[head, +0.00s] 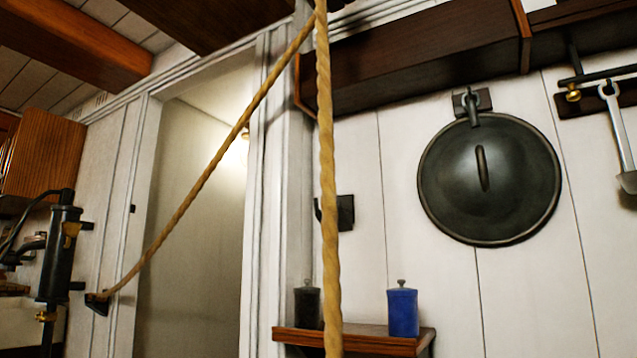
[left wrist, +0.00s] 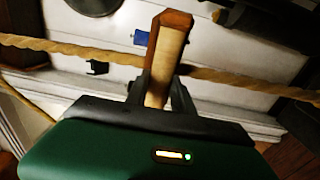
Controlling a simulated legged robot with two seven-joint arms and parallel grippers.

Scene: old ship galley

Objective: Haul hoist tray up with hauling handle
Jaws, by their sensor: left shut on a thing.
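In the head view the rope (head: 327,180) hangs nearly straight down through the middle. A second stretch of rope (head: 205,178) slopes from the top down to a dark cleat (head: 98,303) at left. The hoist tray is not in view. Neither gripper shows in the head view.
A wooden shelf (head: 360,338) holds a blue canister (head: 402,311) and a black canister (head: 307,305) behind the rope. A large dark lid (head: 489,180) hangs on the white wall at right. A black pump (head: 62,250) stands at left, beside an open doorway (head: 195,220).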

